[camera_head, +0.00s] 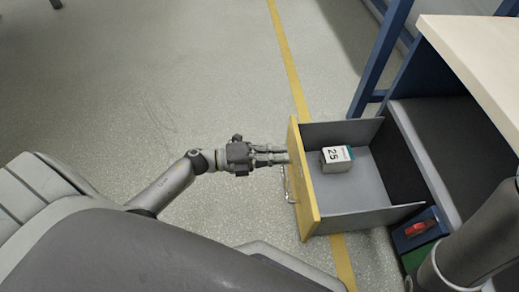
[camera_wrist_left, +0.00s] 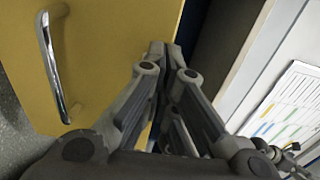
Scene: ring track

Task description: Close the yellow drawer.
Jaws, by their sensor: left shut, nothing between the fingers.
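The yellow drawer (camera_head: 304,188) is pulled out of the workbench cabinet at the right. Its front faces left, and its grey inside is exposed. A chrome bar handle (camera_head: 289,184) sits on the front; it also shows in the left wrist view (camera_wrist_left: 52,65) beside the gripper. My left gripper (camera_head: 286,158) is shut and empty, with its fingertips right at the yellow front near the handle. In the left wrist view the fingertips (camera_wrist_left: 164,48) overlap the yellow panel; whether they touch it I cannot tell. My right gripper is not in view.
A small white box marked 25 (camera_head: 337,158) lies in the drawer. A light worktop (camera_head: 480,50) overhangs at the right on a blue frame (camera_head: 382,55). A red object (camera_head: 420,228) sits by the cabinet below the drawer. The floor at left is clear, with a yellow line.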

